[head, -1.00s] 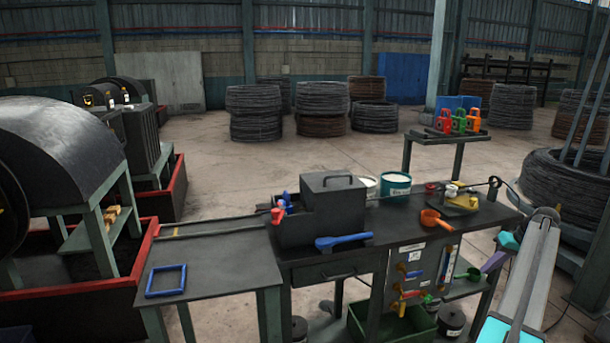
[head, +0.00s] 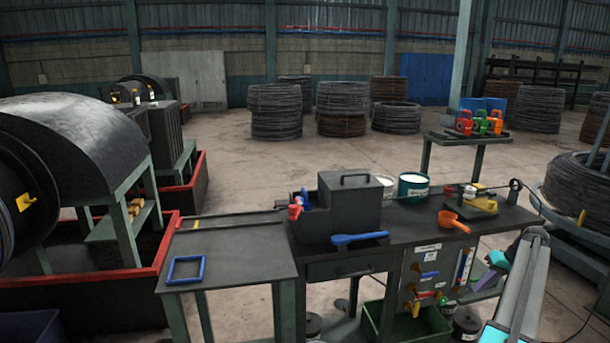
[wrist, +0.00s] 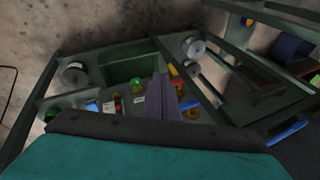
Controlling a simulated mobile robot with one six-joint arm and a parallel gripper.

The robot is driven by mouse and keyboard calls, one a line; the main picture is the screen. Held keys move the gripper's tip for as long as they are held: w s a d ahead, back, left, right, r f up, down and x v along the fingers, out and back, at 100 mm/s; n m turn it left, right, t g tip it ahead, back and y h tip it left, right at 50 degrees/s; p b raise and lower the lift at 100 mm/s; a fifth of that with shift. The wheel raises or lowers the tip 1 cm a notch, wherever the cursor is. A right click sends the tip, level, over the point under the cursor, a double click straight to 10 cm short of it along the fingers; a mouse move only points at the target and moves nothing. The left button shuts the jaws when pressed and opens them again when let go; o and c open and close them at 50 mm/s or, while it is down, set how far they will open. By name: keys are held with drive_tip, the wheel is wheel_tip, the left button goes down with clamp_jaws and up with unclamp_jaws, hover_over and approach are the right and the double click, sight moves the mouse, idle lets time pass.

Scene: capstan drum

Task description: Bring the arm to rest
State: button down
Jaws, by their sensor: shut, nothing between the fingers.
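My arm (head: 522,290) reaches up from the lower right in the head view, to the right of the dark workbench (head: 330,270). My gripper (head: 497,258) shows there as a small purple shape by the bench's right end. In the wrist view its purple fingers (wrist: 160,97) are together with nothing held, and the teal body below them fills the bottom. The fingers appear in front of the bench's side panel with coloured handles. Whether they touch anything cannot be told.
A blue frame (head: 186,270) lies on the left table. Wire coils (head: 580,190) stand at right. A green bin (head: 405,325) sits below. Open floor lies behind.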

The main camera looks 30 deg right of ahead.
drive_tip(key=w+a+f+g+y, duration=0.1)
drive_tip(key=w+a+f, duration=0.3)
drive_tip(key=a+f, duration=0.5)
drive_tip(key=w+a+f+n+g, duration=0.1)
drive_tip(key=w+a+f, duration=0.35)
drive_tip(key=a, duration=0.75)
drive_tip(key=w+a+f+g+y, duration=0.1)
drive_tip(key=w+a+f+g, duration=0.15)
drive_tip(key=a+f, duration=0.7)
drive_tip(key=s+a+f+n, duration=0.1)
drive_tip(key=a+f, duration=0.2)
drive_tip(key=a, duration=0.4)
drive_tip(key=a+f, duration=0.2)
drive_tip(key=a, duration=0.6)
drive_tip(key=s+a+f+n+g+h, duration=0.15)
drive_tip(key=s+a+f, duration=0.3)
drive_tip(key=a, duration=0.45)
drive_tip(key=s+a+f+g, duration=0.2)
drive_tip(key=s+a+f, duration=0.3)
drive_tip(key=a, duration=0.5)
drive_tip(key=s+a+f+n+g+h, duration=0.1)
drive_tip(key=s+a, duration=0.4)
drive_tip(key=s, duration=0.3)
drive_tip(key=s+a+f+n+g+h, duration=0.1)
drive_tip(key=s+a+h, duration=0.1)
drive_tip(key=s+a, duration=0.3)
drive_tip(key=s, duration=0.4)
drive_tip(key=shift+a, duration=0.3)
drive_tip(key=shift+w+n, duration=0.1)
drive_tip(key=shift+n, duration=0.15)
